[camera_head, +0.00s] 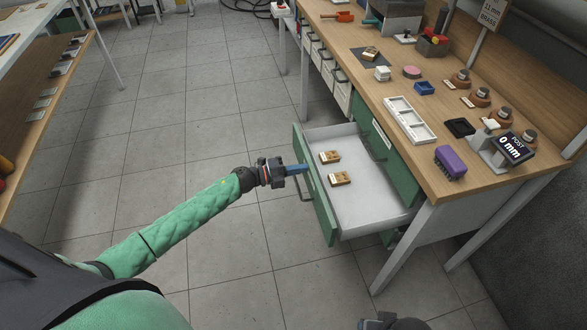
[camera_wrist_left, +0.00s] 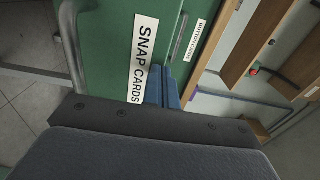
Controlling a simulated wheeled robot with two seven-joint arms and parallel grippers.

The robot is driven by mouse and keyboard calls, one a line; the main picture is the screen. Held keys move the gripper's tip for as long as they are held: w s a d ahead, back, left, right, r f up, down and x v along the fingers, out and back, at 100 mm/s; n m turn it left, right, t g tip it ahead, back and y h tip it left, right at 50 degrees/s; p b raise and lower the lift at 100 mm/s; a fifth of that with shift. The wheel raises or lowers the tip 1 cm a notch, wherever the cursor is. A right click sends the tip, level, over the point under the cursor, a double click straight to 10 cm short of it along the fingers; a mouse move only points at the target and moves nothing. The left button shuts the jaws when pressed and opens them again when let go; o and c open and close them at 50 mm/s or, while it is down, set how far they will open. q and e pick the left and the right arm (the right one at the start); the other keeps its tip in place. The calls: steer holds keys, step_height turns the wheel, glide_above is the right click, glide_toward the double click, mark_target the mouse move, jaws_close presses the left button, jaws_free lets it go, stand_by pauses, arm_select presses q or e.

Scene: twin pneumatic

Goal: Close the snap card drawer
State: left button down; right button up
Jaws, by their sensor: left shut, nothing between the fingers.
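The snap card drawer (camera_head: 368,203) is pulled out from the bench, with a green front and a pale grey inside. Two small wooden cards lie in it, one farther back (camera_head: 330,157) and one nearer (camera_head: 340,178). In the left wrist view its green front (camera_wrist_left: 110,40) carries a white SNAP CARDS label (camera_wrist_left: 143,58) and a metal handle (camera_wrist_left: 72,45). My left gripper (camera_head: 306,168) is shut and empty, its blue fingers at the drawer front near the handle. In the wrist view the fingertips (camera_wrist_left: 162,72) are right by the label; contact is unclear.
The wooden bench top (camera_head: 400,85) above holds a white tray (camera_head: 409,119), a purple brush (camera_head: 450,162) and a POST display reading 0 mm (camera_head: 511,148). A BUTTON CARDS label (camera_wrist_left: 194,40) shows beside the snap card front. Tiled floor lies open to the left. A dark part of mine shows at the bottom edge.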

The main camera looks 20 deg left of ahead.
steer(key=shift+a+r, duration=0.1)
